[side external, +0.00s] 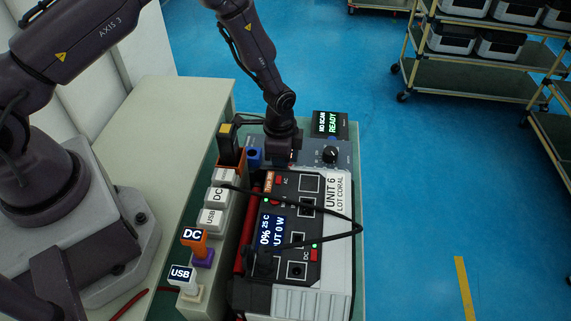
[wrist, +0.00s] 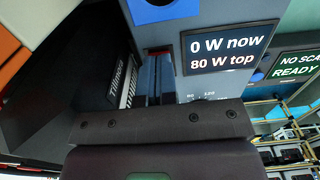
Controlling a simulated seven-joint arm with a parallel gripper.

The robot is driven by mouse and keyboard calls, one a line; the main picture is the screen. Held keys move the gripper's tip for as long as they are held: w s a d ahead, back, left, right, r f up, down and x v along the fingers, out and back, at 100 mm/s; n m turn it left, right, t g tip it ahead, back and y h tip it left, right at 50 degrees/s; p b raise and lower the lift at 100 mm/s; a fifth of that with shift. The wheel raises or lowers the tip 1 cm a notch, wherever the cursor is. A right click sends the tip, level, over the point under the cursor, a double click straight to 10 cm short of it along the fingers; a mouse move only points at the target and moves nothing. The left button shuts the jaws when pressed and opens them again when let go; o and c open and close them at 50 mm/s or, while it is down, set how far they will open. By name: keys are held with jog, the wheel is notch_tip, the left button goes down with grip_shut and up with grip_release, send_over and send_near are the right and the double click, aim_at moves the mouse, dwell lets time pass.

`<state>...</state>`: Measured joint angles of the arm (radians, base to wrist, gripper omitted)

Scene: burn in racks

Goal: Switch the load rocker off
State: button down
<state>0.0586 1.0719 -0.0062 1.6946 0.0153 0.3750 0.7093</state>
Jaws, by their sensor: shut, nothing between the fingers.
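The load box (side external: 345,157) is a blue-grey panel at the far end of the bench, with a black knob (side external: 330,154) and a blue socket (side external: 254,157). My gripper (side external: 283,157) is shut and empty, pointing down at this panel, left of the knob. The load rocker cannot be made out; my gripper covers that part of the panel. In the wrist view the load display (wrist: 228,47) reads "0 W now" and "80 W top". My gripper's dark body fills the bottom of that view. Whether the fingertips touch the rocker cannot be told.
The power station (side external: 313,220), labelled UNIT 6, stands nearer on the bench, with a black cable (side external: 340,232) looped over it. Its screen (side external: 269,232) shows OUT 0 W. Plugs in holders line its left side. A scanner display (side external: 328,124) reads "NO SCAN READY". Shelving (side external: 470,77) stands beyond.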

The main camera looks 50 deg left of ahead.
jog(key=shift+f, duration=0.15)
jog(key=shift+r, duration=3.5)
